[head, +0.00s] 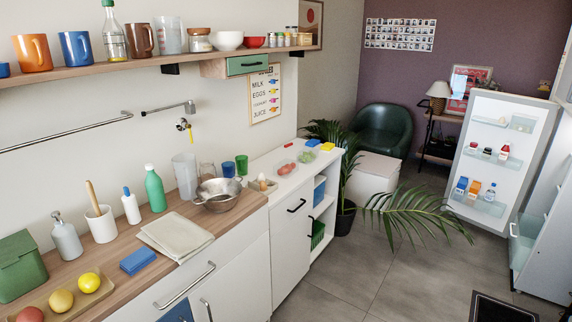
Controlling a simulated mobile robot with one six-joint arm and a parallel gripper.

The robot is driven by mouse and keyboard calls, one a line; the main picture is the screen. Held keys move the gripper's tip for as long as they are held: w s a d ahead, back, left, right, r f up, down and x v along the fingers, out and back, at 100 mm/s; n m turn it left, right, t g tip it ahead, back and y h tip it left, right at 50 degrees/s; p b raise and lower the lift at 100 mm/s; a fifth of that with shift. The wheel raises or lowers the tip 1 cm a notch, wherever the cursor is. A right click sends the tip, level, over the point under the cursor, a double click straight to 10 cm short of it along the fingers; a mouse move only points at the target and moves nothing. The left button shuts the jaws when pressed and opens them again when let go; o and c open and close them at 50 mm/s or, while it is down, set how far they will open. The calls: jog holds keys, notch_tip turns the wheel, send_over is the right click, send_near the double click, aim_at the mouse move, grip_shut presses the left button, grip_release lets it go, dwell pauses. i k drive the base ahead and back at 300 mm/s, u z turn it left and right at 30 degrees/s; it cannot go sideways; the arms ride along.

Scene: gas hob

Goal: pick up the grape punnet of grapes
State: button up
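A small pale green item (306,157), which looks like the punnet of grapes, sits on the white counter (272,162) right of the middle of the head view. It is too small to make out single grapes. A red item (287,169) lies just in front of it to the left. A yellow item (327,146) and a blue item (313,142) lie just behind it. My gripper is not in view.
A metal colander (217,195), a green cup (242,165) and a small box (263,185) stand left of the punnet. Palm fronds (400,207) spread right of the counter. An open fridge door (494,150) stands at right. Grey floor (345,275) is clear in front.

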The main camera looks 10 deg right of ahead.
aim_at(307, 155)
jog(key=z, duration=0.1)
jog(key=i, duration=0.95)
jog(key=u, duration=0.05)
